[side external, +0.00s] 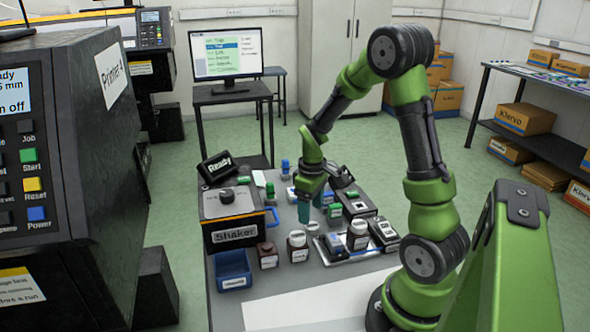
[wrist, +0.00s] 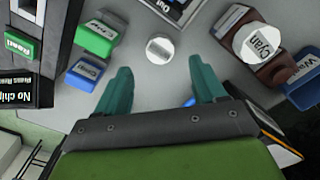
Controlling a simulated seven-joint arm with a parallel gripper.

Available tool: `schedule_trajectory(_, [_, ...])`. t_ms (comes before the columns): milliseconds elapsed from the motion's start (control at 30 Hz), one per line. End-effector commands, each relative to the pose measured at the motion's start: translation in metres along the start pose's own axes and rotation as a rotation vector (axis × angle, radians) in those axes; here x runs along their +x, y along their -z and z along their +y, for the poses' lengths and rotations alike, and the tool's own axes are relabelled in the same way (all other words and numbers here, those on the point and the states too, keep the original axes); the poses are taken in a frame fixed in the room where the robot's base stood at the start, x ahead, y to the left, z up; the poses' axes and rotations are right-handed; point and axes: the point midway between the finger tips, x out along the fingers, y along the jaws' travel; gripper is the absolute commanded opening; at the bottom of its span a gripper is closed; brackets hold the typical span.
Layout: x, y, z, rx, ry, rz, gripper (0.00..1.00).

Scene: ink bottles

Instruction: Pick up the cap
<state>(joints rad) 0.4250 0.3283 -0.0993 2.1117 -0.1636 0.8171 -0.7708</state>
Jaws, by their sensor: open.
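A loose white round cap (wrist: 160,50) rests on the grey table in the wrist view, ahead of my gripper (wrist: 160,76) and in line with the gap between its fingers. The two teal fingers are apart, with nothing held between them. In the side view my gripper (side external: 304,212) points down low over the table, among the bottles. A small white shape just right of and below the fingers there may be the same cap, but it is too small to be sure.
A white-topped bottle marked Cyan (wrist: 262,44) stands to the right in the wrist view. A green block (wrist: 97,37) and a blue block (wrist: 86,73) are at left. The Shaker box (side external: 235,232) and a blue tray (side external: 233,270) stand left of my gripper.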

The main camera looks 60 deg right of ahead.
Motion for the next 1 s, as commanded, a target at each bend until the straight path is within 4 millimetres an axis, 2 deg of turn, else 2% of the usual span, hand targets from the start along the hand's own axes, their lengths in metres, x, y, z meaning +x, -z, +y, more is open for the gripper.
schedule_trajectory(300, [0.044,-0.002,-0.001,0.002,0.002,-0.004,0.7])
schedule_trajectory(600, [0.049,-0.002,-0.001,0.001,0.0,-0.001,0.7])
schedule_trajectory(900, [0.049,-0.002,-0.001,0.001,0.0,-0.001,0.24])
schedule_trajectory(1000, [0.048,-0.002,-0.001,0.001,0.0,-0.001,0.12])
